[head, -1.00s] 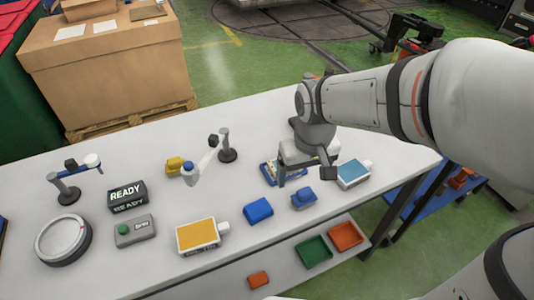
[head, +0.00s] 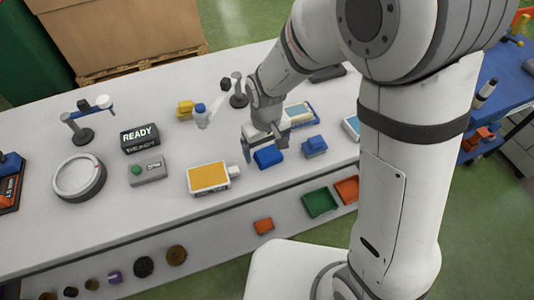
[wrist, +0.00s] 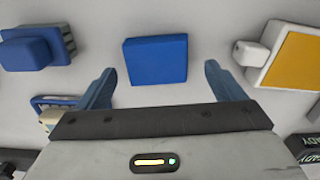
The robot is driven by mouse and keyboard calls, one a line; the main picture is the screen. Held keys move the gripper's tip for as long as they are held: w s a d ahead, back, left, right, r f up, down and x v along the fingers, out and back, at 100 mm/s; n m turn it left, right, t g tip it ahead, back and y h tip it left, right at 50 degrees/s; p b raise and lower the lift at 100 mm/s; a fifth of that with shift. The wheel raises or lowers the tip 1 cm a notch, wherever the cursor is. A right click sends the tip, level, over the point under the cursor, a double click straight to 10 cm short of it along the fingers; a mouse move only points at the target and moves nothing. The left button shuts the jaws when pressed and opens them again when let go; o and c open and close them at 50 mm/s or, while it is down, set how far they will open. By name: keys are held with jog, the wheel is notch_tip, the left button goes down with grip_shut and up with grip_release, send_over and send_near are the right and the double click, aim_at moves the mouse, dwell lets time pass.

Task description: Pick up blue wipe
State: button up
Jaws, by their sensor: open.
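The blue wipe (head: 268,157) is a small flat blue block lying on the white table. In the wrist view the blue wipe (wrist: 155,59) lies ahead of my gripper, between the lines of its two fingers. My gripper (head: 264,140) is above the table over the wipe's far side. In the wrist view my gripper (wrist: 160,85) is open with nothing between its fingers. The fingers appear apart from the wipe.
A blue ridged object (head: 314,146) sits right of the wipe. A yellow-faced white container (head: 208,178) lies to the left. A blue tray (head: 300,113) is behind. The READY sign (head: 140,138) and a round white device (head: 78,177) stand farther left.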

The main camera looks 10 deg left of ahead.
aim_at(267, 152)
jog(key=shift+f, duration=0.3)
jog(key=shift+c, duration=0.2)
jog(key=c, duration=1)
notch_tip(267, 152, up, 10)
jog(key=shift+r+b, duration=0.1)
jog(key=shift+b, duration=0.25)
jog(key=o, duration=0.4)
jog(key=c, duration=0.3)
jog(key=shift+c, duration=0.3)
